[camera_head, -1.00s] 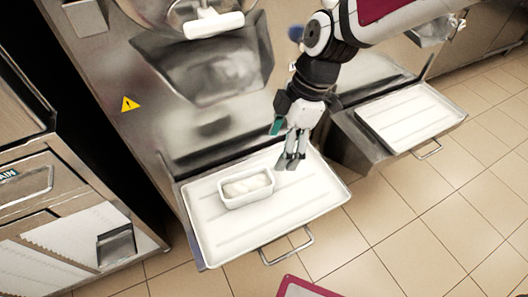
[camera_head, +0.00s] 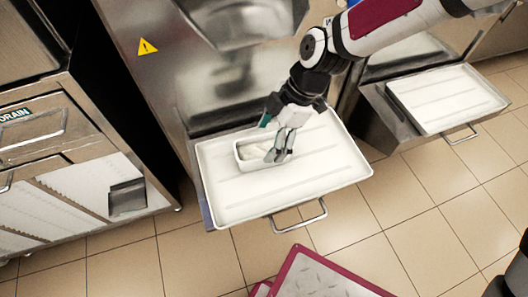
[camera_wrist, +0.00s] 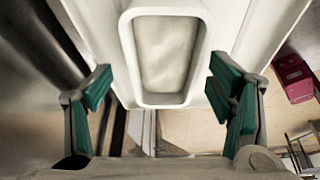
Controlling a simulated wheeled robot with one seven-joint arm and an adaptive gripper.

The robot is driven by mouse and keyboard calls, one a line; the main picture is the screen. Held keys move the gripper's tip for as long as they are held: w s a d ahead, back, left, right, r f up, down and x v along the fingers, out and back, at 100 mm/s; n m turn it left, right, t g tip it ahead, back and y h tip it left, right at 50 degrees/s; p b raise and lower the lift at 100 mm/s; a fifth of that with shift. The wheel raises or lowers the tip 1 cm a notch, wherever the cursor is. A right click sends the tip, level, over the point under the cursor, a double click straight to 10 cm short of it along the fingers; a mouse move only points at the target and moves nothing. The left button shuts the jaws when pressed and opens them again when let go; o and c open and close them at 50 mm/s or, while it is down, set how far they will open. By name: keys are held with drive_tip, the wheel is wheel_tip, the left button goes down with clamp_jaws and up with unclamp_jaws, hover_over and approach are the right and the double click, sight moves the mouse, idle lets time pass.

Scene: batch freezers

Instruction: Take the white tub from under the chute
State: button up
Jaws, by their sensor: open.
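The white tub (camera_head: 243,152) is a small rectangular container with pale, creamy contents, sitting upright on the white tray under the machine's chute (camera_head: 225,22). In the wrist view the tub (camera_wrist: 184,100) is at the top middle, with its near short rim facing my gripper. My gripper (camera_head: 274,157) appears over the tub's right part in the head view and hides some of it. In the wrist view my gripper (camera_wrist: 164,92) is open, its green-padded fingers apart on either side of the tub's near end. I cannot tell whether either finger touches the tub.
The wide white tray (camera_head: 235,205) has a metal handle (camera_head: 302,217) at its front. A second tray (camera_head: 455,98) stands at the right. A drawer cabinet (camera_head: 60,150) is at the left. A magenta-edged item (camera_head: 318,278) is at the bottom. Tiled floor is open in front.

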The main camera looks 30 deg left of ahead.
sight(264, 151)
drive_tip(key=x, duration=0.1)
drive_tip(key=b+x, duration=0.1)
drive_tip(key=x, duration=0.3)
drive_tip(key=shift+d+b, duration=0.3)
drive_tip(key=shift+b, duration=0.05)
drive_tip(key=c, duration=1.4)
